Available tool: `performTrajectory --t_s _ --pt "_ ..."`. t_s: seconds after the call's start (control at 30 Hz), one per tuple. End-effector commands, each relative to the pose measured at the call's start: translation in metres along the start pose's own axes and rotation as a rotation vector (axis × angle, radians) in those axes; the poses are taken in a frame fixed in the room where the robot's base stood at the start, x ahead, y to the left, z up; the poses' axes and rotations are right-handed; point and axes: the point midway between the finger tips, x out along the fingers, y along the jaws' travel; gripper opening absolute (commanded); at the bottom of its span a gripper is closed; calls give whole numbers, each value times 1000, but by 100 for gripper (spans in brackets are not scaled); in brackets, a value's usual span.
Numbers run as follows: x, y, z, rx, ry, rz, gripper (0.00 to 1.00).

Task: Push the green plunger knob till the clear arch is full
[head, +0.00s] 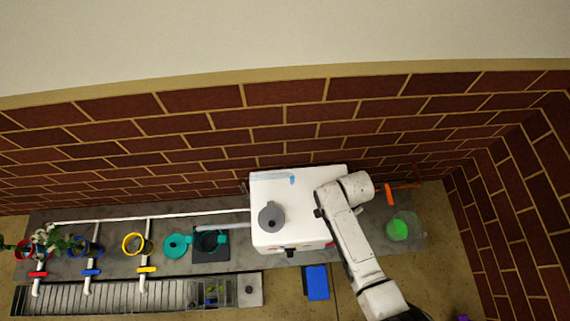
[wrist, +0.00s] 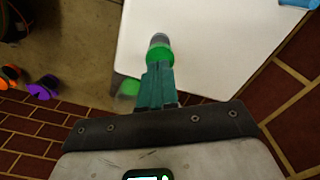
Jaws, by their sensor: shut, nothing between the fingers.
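In the wrist view, the green knob (wrist: 160,54) with a grey cylindrical end stands just beyond my fingertips, over the edge of the white box. My gripper (wrist: 158,68) is shut with its teal fingers together and empty. The fingertips line up with the knob and overlap its near side; I cannot tell whether they touch it. In the head view, my arm hides the gripper and the knob. A pale blue strip (head: 270,176) lies on the white box (head: 300,215); I cannot make out the clear arch or how full it is.
A pale green round container (head: 398,228) stands right of my arm. An orange handle (head: 389,194) is near the brick wall. A blue block (head: 317,283) sits in front of the box.

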Motion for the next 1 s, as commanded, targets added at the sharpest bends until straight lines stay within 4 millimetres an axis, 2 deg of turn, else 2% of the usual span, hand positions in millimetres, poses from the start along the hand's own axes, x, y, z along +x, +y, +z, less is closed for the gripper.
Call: performTrajectory --t_s 0.37,1.0 --pt "3 0 0 0 0 0 0" --pt "26 0 0 0 0 0 0"
